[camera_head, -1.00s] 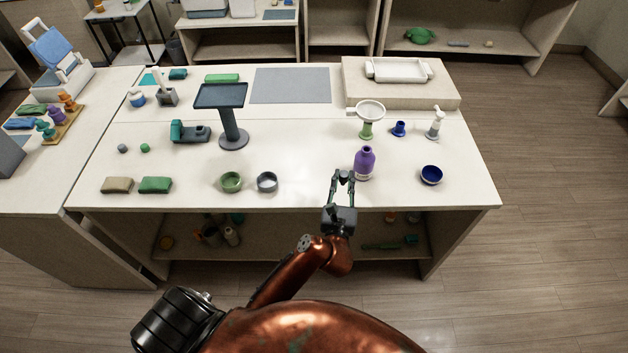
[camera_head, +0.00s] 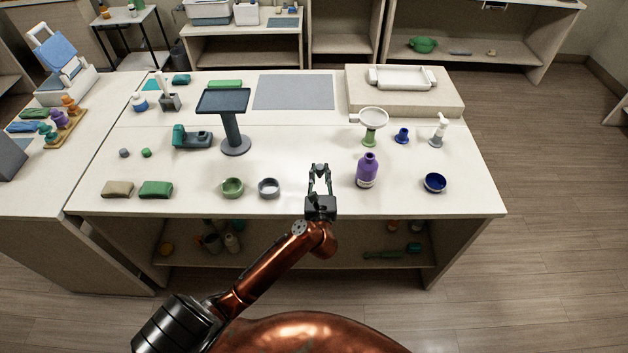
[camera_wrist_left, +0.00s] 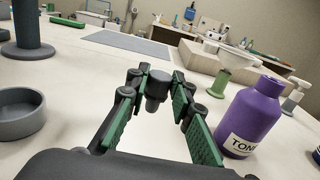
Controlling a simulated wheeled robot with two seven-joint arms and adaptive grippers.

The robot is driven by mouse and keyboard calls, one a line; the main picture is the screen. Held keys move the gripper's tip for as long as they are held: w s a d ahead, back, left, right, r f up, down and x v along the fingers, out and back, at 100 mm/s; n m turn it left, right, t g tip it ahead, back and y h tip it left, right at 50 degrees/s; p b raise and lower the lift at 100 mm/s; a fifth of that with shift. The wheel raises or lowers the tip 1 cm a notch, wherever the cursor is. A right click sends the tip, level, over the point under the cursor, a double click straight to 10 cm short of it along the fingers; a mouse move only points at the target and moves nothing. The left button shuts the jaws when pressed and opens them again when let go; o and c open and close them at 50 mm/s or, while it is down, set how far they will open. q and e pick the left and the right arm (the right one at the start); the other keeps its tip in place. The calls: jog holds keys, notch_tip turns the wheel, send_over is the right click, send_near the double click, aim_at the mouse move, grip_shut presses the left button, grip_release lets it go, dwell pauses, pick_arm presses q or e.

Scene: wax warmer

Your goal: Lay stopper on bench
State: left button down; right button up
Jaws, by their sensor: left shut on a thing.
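My left gripper (camera_head: 320,172) is over the front part of the white bench (camera_head: 300,140), to the left of the purple bottle (camera_head: 367,171). In the left wrist view its fingertips are closed on a small dark grey stopper (camera_wrist_left: 157,88), wide end up and narrow end down. The stopper appears held above the bench surface; the exact gap cannot be told. The purple bottle (camera_wrist_left: 252,118), with a white label, stands upright at the right and apart from the fingers. My right gripper is not in view.
A grey ring-like dish (camera_head: 268,187) and a green cup (camera_head: 231,187) stand left of the gripper. A blue bowl (camera_head: 434,182) is right of the bottle. A funnel on a green stand (camera_head: 370,122) is behind it. Bench between gripper and the grey stand (camera_head: 233,130) is clear.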

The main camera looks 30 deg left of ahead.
pick_arm(q)
jog(key=shift+a+f, duration=0.85)
jog(key=shift+f, duration=0.15)
jog(key=shift+a+f+b, duration=0.2)
jog(key=shift+f+b, duration=0.25)
jog(key=shift+f, duration=1.25)
jog(key=shift+f, duration=0.2)
jog(key=c, duration=1.7)
grip_release()
